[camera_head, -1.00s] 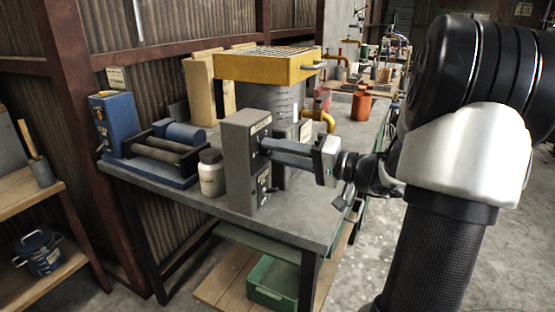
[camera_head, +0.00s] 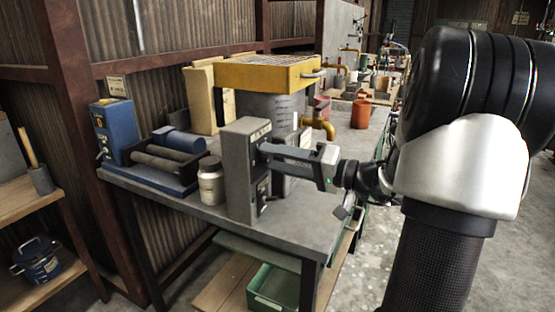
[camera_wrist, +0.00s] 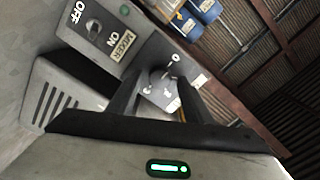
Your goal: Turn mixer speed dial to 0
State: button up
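The mixer control box is a tall grey box (camera_head: 240,172) at the front of the bench, in front of a large grey drum (camera_head: 284,108). In the wrist view its panel bears a label reading MIXER (camera_wrist: 122,44) and an OFF/ON switch (camera_wrist: 93,27). My gripper (camera_head: 262,156) reaches from the right to the box's panel. In the wrist view its two dark fingers (camera_wrist: 158,80) stand apart on either side of the dial, with no clear contact visible.
A white jar (camera_head: 211,182) stands just left of the box. A blue roller machine (camera_head: 115,130) is at the bench's left end. A yellow grated tray (camera_head: 268,71) sits above the drum, with a brass tap (camera_head: 322,125) beside it. An orange pot (camera_head: 361,113) stands farther back.

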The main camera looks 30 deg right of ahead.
jog(key=p+v, duration=0.2)
jog(key=v, duration=1.5)
jog(key=shift+s, duration=0.2)
jog(key=shift+d, duration=0.1)
